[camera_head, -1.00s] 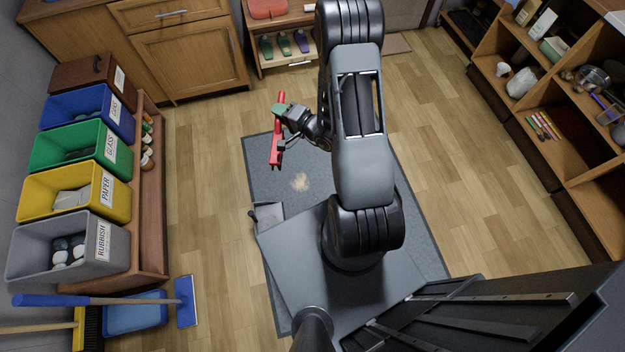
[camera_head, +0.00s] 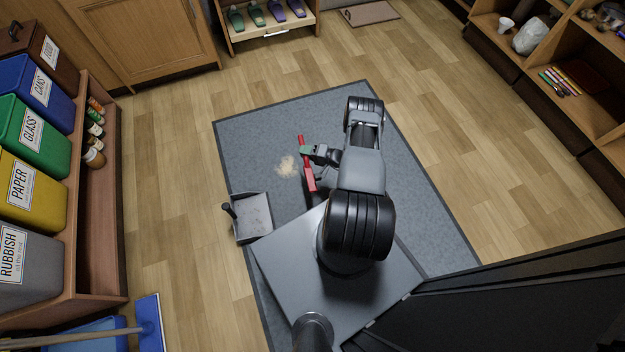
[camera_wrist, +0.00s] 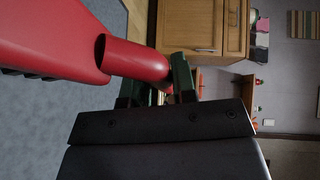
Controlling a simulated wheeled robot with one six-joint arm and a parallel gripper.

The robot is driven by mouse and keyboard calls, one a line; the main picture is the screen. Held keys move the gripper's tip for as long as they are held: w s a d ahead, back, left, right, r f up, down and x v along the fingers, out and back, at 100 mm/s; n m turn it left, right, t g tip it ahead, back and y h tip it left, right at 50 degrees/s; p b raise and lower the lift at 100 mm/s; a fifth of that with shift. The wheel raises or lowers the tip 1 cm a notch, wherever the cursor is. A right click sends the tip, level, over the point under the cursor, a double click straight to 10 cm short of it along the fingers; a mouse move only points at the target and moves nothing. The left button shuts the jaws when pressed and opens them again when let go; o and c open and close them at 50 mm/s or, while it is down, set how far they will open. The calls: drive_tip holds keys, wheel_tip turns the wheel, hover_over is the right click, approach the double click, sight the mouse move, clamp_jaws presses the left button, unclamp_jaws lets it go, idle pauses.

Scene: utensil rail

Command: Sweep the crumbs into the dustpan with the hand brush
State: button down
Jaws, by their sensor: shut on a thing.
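The red hand brush (camera_head: 309,178) is held by my gripper (camera_head: 306,150), which is shut on its handle. In the wrist view the brush (camera_wrist: 50,42) fills the upper left, with its handle between the green fingers (camera_wrist: 158,82). The beige crumbs (camera_head: 287,165) lie in a small pile on the grey mat, just left of the brush. The grey dustpan (camera_head: 256,214) lies below and left of the crumbs, across the mat's left edge, with its dark handle pointing left. Whether the bristles touch the mat cannot be told.
The grey mat (camera_head: 240,140) lies on the wooden floor. Sorting bins (camera_head: 35,195) stand in a wooden rack at the left. A blue broom (camera_head: 149,320) is at the lower left. Open shelves (camera_head: 560,85) stand at the right.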

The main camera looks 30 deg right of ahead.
drive_tip(key=s+f+b, duration=0.3)
drive_tip(key=f+b, duration=0.1)
drive_tip(key=f, duration=0.7)
drive_tip(key=shift+s+d+f+g+y, duration=0.2)
drive_tip(key=shift+s+d+g+y, duration=0.1)
drive_tip(key=shift+d+y, duration=0.1)
drive_tip(key=shift+b, duration=0.3)
wheel_tip(320, 180, down, 5)
drive_tip(key=b, duration=0.4)
drive_tip(key=shift+f, duration=0.15)
drive_tip(key=shift+f, duration=0.85)
